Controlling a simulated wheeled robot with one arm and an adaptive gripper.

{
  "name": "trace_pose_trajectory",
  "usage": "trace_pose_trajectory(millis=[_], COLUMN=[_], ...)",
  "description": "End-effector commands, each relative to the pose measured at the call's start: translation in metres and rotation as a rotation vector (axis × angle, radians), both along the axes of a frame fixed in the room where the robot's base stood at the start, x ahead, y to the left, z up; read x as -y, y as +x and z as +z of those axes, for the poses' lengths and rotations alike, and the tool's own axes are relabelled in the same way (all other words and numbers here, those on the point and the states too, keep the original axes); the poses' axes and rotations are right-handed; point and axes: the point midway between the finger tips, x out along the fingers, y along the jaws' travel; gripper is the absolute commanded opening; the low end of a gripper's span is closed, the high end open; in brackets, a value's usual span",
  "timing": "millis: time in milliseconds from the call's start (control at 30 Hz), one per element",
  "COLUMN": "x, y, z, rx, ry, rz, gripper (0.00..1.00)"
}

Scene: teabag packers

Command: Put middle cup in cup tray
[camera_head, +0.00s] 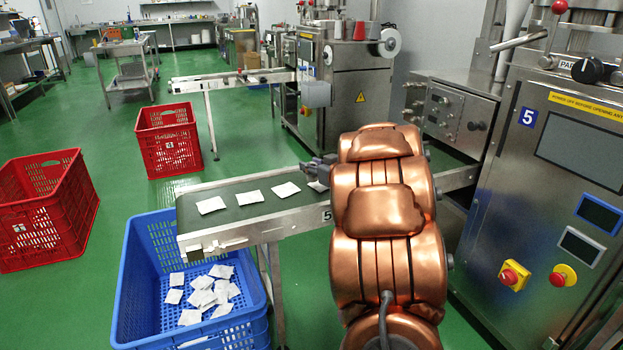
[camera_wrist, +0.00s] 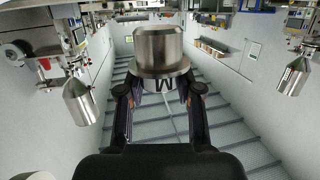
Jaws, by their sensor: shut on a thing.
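In the wrist view, a metallic silver cup (camera_wrist: 160,48) with a wide flange is between the fingers of my gripper (camera_wrist: 160,88). The gripper is shut on the cup at its narrower part beside the flange. A dark letter, which looks like an M, shows on that part. The fingers and palm hide some of the cup. In the head view, my copper-coloured arm covers the middle and the cup cannot be made out. I see no cup tray in either view.
A conveyor (camera_head: 270,207) carrying white teabags lies left of my arm. A blue crate (camera_head: 128,305) with teabags stands below its end. Red crates (camera_head: 50,228) (camera_head: 168,140) stand on the green floor. A steel packing machine (camera_head: 560,185) stands close at right.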

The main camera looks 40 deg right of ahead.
Motion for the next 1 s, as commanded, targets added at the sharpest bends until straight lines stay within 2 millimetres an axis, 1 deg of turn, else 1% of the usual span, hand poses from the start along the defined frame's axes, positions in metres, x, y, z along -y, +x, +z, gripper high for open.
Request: trace_pose_trajectory(millis=[33,200,267,667,700,933,1000], x=[0.0,0.0,0.001,0.0,0.0,0.0,0.0], y=[0.005,0.004,0.004,0.004,0.004,0.004,0.004], z=[-0.002,-0.03,-0.036,-0.038,-0.039,-0.038,-0.038], rx=[0.001,-0.002,-0.001,-0.001,-0.001,-0.001,-0.001], ry=[0.0,0.001,0.001,0.0,0.0,0.0,0.0], rz=[0.002,-0.001,-0.001,0.0,0.0,0.0,0.0], gripper=[0.0,0.0,0.0,0.0,0.36,0.6,0.6])
